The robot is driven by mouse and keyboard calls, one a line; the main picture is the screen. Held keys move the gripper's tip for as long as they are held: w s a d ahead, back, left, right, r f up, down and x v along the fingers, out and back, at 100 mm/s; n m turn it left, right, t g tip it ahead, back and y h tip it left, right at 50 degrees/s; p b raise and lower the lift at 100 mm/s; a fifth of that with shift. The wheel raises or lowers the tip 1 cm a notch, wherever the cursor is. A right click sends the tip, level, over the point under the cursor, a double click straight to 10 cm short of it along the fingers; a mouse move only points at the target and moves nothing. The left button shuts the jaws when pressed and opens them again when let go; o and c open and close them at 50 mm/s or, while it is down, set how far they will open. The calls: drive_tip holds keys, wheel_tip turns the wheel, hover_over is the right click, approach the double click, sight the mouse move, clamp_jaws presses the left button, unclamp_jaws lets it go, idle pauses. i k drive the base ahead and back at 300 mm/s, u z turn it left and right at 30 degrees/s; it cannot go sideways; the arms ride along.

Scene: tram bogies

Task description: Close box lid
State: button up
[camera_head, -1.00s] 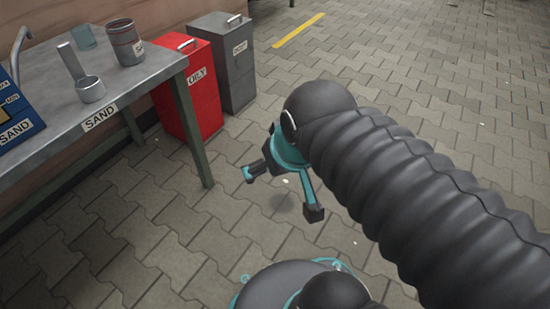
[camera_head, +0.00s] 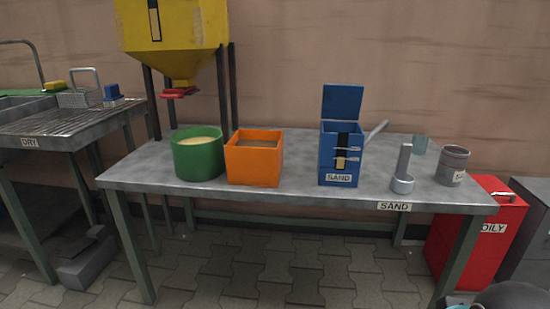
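The blue box (camera_head: 327,160) stands on the metal table, right of its middle, with a SAND label on its front. Its lid (camera_head: 342,102) is open and stands upright at the back of the box. A dark slot with a light strip and small levers shows on the front. A grey handle (camera_head: 376,130) sticks up at a slant by its right side; where it begins is hidden. My gripper's fingers are not in view; only a dark rounded part of my arm with some teal shows at the bottom right corner.
On the table (camera_head: 270,200) are a green tub (camera_head: 198,163), an orange bin (camera_head: 254,168), a metal scoop (camera_head: 403,180), a grey can (camera_head: 453,168) and a clear cup (camera_head: 420,144). A yellow hopper (camera_head: 180,40) stands behind. A red OILY bin (camera_head: 470,245) is at right.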

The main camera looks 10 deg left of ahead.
sight(339, 101)
drive_tip(key=u, duration=0.35)
drive_tip(key=k, duration=0.55)
drive_tip(key=u, duration=0.35)
drive_tip(key=i, duration=1.15)
